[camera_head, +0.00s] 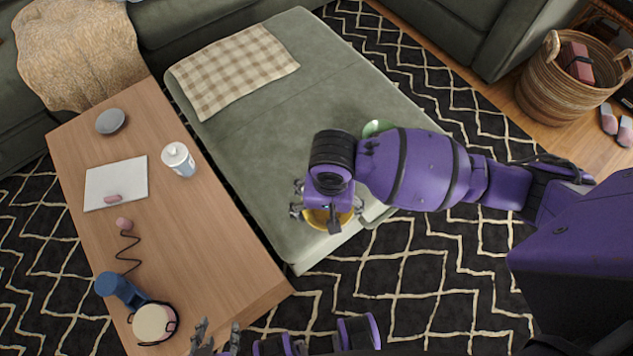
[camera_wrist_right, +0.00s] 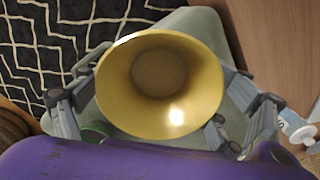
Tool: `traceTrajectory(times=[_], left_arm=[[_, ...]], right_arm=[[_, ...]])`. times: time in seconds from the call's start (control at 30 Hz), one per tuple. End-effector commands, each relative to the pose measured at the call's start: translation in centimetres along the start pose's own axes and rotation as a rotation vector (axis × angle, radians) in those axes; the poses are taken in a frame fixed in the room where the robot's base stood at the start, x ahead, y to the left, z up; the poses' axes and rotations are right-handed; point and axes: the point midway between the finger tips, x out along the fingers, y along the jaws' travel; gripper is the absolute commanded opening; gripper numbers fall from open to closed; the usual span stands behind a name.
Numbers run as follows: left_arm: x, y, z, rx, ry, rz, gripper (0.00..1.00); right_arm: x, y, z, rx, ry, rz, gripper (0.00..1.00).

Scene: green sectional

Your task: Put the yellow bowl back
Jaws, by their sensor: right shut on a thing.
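The yellow bowl (camera_wrist_right: 203,88) fills the middle of the right wrist view, its open top facing the camera and its inside empty. In the head view the bowl (camera_head: 318,218) is mostly hidden under my right gripper (camera_head: 328,210), over the near end of the green chaise. My right gripper is shut on the bowl, with a finger on each side of it. I cannot tell whether the bowl touches the cushion. My left gripper (camera_head: 214,342) is at the bottom edge of the head view, near the table's near corner; its fingers are partly cut off.
The green chaise (camera_head: 270,130) carries a checkered blanket (camera_head: 234,70) and a green object (camera_head: 376,128) partly behind my right arm. The wooden table (camera_head: 215,235) holds a grey bowl (camera_head: 110,121), a white canister (camera_head: 178,159), a notebook (camera_head: 117,184) and a blue lamp (camera_head: 120,288). A basket (camera_head: 560,90) stands at right.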

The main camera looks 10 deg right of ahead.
Motion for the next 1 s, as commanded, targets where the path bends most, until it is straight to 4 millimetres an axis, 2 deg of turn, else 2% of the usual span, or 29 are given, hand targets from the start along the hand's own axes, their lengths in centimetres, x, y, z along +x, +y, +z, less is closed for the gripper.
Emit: traceTrajectory(times=[0.33,0.5,0.6,0.87,1.0], left_arm=[[0.9,0.4,2.5,-0.001,-0.037,0.006,0.40],[1.6,0.6,3.2,-0.004,-0.043,0.008,0.40],[1.8,0.6,3.4,-0.007,-0.043,0.008,0.40],[2.0,0.5,3.3,-0.011,-0.038,0.006,0.40],[2.3,0.4,3.9,-0.014,-0.046,0.004,0.40]], right_arm=[[3.7,-2.6,-8.1,0.002,0.005,0.001,0.50],[7.0,-3.5,-10.5,0.000,0.003,0.000,0.50],[8.1,-3.8,-11.5,-0.002,0.004,-0.001,0.50],[9.5,-4.3,-12.7,-0.002,0.005,-0.002,0.50],[11.7,-4.2,-12.6,-0.003,0.003,0.000,0.50]])
